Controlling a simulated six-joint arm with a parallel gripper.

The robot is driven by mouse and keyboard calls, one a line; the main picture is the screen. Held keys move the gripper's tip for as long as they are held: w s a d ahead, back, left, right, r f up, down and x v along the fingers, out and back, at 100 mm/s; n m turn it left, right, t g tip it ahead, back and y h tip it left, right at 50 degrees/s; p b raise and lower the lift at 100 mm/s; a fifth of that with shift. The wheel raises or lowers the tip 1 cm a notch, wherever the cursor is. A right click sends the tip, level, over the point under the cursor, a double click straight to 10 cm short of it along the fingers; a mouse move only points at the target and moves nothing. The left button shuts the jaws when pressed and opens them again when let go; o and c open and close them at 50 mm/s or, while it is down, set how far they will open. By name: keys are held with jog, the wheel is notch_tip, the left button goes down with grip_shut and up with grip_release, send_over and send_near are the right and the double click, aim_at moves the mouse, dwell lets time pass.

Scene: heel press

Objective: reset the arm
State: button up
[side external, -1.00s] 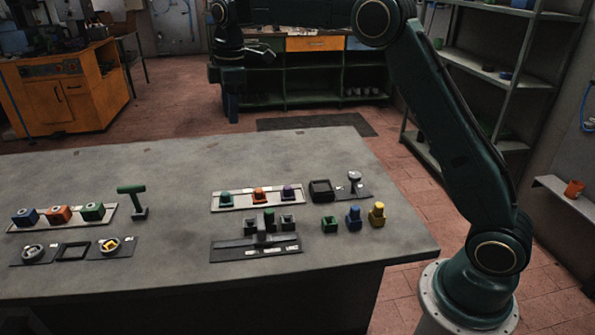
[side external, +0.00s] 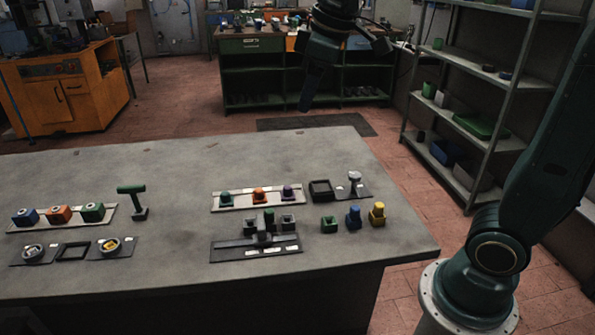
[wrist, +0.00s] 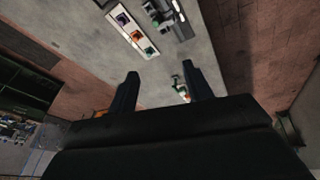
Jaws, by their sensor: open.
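My gripper (side external: 340,55) hangs at the top of the side view, high above and behind the table's back right edge. In the wrist view its two fingers stand apart with nothing between them, so my gripper (wrist: 163,85) is open and empty. The grey table (side external: 180,170) lies below it. On the table, a white tray (side external: 222,209) holds green, orange and purple pieces. A dark press fixture (side external: 264,237) stands in front of that tray. A green T-shaped handle (side external: 131,190) stands upright at the left.
Green, blue and yellow (side external: 377,213) pieces stand at the right. Shelving (side external: 480,80) rises behind at the right. The table's back half is clear.

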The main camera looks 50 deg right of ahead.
jog(key=s+f+m+t, duration=0.1)
jog(key=s+f+m, duration=0.1)
jog(key=s, duration=0.6)
jog(key=s+f+m, duration=0.3)
jog(key=s+f, duration=0.2)
jog(key=s, duration=0.4)
jog(key=shift+s+a+f+t, duration=0.2)
jog(key=shift+s+t, duration=0.1)
jog(key=shift+t, duration=0.1)
